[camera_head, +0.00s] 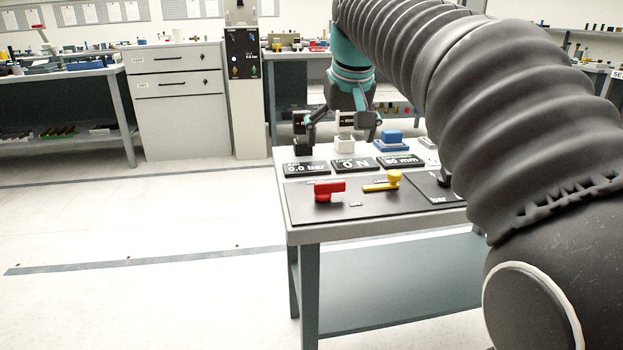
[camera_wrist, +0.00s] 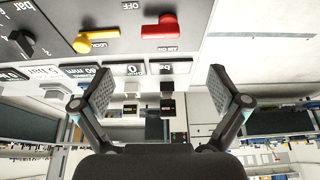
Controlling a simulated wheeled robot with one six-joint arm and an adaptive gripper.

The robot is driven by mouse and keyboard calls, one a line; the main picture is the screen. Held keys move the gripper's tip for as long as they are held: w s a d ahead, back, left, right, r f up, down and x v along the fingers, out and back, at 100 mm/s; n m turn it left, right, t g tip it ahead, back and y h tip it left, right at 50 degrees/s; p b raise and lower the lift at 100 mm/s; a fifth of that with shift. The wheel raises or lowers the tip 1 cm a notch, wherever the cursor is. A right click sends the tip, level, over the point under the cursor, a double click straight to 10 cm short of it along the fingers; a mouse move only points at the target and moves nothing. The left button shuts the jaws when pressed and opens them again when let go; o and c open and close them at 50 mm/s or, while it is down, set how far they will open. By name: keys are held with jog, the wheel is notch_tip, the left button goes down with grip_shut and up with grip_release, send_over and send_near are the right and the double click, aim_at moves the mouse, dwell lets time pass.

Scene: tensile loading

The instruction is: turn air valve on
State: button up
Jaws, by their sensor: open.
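The red valve handle (camera_head: 328,190) lies on the black panel near its left end, its bar pointing right from the pivot. In the wrist view the red handle (camera_wrist: 158,29) shows upside down, with an "AIR ON" label beside it and an "OFF" label (camera_wrist: 131,5) off its free end. The air display (camera_head: 305,168) behind it reads 0.0 bar. My gripper (camera_head: 335,128) is open and empty above the back of the table, apart from the handle. Its spread fingers show in the wrist view (camera_wrist: 158,88), with nothing between them.
A yellow lever (camera_head: 382,183) lies right of the red handle, and a black knob (camera_wrist: 24,43) stands beyond it. Several displays and a blue block (camera_head: 391,137) are behind the panel. The table (camera_head: 300,236) has open floor on its left. My arm hides its right side.

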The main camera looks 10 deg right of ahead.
aim_at(330, 183)
jog(key=x, duration=0.4)
jog(key=b+x, duration=0.1)
jog(key=x, duration=0.8)
jog(key=shift+w+f+b, duration=0.15)
jog(key=shift+w+b, duration=0.2)
jog(key=shift+w, duration=0.15)
jog(key=c, duration=1.2)
